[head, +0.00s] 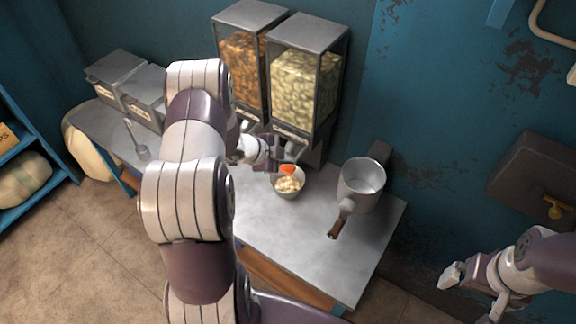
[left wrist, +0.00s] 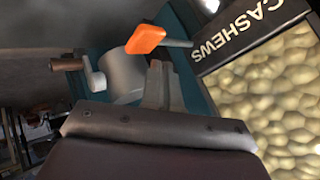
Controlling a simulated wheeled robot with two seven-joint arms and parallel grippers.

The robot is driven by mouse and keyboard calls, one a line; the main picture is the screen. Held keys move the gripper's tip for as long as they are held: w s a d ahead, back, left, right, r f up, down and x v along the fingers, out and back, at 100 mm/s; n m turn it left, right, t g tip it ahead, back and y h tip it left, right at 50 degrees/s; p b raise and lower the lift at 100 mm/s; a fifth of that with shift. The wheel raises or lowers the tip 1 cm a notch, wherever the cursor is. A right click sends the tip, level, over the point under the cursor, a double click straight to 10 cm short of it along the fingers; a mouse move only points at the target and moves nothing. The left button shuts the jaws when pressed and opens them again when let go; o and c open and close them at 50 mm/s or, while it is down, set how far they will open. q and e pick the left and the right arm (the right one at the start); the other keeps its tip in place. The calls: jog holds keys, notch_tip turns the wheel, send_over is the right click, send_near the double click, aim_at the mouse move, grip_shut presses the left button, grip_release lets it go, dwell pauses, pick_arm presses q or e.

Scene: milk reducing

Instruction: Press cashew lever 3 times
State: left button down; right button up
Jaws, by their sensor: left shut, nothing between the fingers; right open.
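The cashew dispenser (head: 304,75) is the right one of two clear bins against the wall. Its orange lever tip (head: 287,169) sticks out at the bottom front, above a bowl (head: 288,193) holding some pale cashews. My left gripper (head: 274,164) is shut and empty, close beside the lever. In the left wrist view the shut fingers (left wrist: 163,84) are near the orange lever (left wrist: 146,40), and the CASHEWS label (left wrist: 232,33) is at upper right. I cannot tell whether the fingers touch the lever. My right gripper (head: 449,278) is open and empty, off the counter at lower right.
A second dispenser (head: 240,70) with brown nuts stands left of the cashews. A metal pot (head: 361,183) with a wooden-ended handle stands right of the bowl. Grey lidded containers (head: 115,75) are at the counter's left end. The counter's front right (head: 300,245) is clear.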

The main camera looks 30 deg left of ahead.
pick_arm(q)
jog(key=shift+r+p, duration=2.05)
jog(key=shift+r, duration=0.35)
jog(key=shift+f, duration=0.1)
dwell(0.4)
